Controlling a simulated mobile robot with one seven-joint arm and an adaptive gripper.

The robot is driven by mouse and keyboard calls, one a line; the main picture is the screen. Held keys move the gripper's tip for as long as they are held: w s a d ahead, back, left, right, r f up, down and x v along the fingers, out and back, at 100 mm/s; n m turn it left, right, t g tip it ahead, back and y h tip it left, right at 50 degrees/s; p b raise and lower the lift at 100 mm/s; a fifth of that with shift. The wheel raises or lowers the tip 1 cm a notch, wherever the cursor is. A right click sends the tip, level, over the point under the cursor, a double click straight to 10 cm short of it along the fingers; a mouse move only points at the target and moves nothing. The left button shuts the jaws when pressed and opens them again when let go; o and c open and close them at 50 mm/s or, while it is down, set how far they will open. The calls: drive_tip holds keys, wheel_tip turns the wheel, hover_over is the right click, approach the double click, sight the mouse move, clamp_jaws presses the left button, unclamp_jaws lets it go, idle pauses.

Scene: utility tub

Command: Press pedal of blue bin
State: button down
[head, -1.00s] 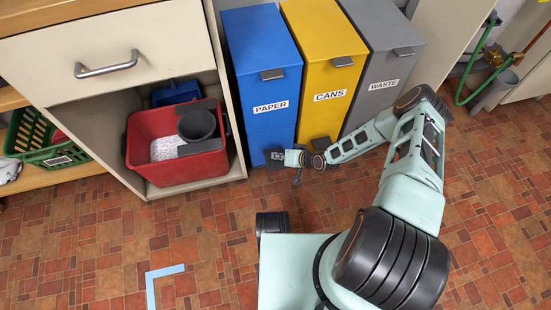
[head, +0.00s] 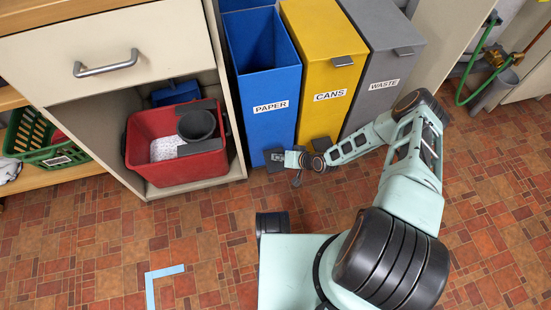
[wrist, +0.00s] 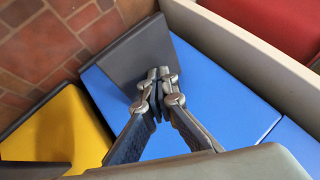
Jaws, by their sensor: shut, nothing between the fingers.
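The blue bin (head: 266,85), labelled PAPER, stands left of the yellow bin; its top is open and I see into its hollow inside. Its dark pedal (wrist: 125,58) sticks out at the foot of its front in the wrist view. My gripper (wrist: 157,80) is shut and empty, its tips on or right over the pedal near the blue front. In the head view my gripper (head: 277,158) is low at the bin's foot and hides part of the pedal.
The yellow CANS bin (head: 323,70) and grey WASTE bin (head: 380,65) stand to the right, lids closed. A cabinet with a red tub (head: 190,165) is close on the left. The tiled floor in front is mostly clear.

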drive_tip(key=shift+s+f, duration=0.1)
drive_tip(key=shift+f, duration=0.2)
drive_tip(key=shift+r, duration=0.15)
drive_tip(key=shift+r+p, duration=0.9)
drive_tip(key=shift+r, duration=0.4)
wheel_tip(320, 180, up, 5)
drive_tip(key=p, duration=0.3)
idle(0.6)
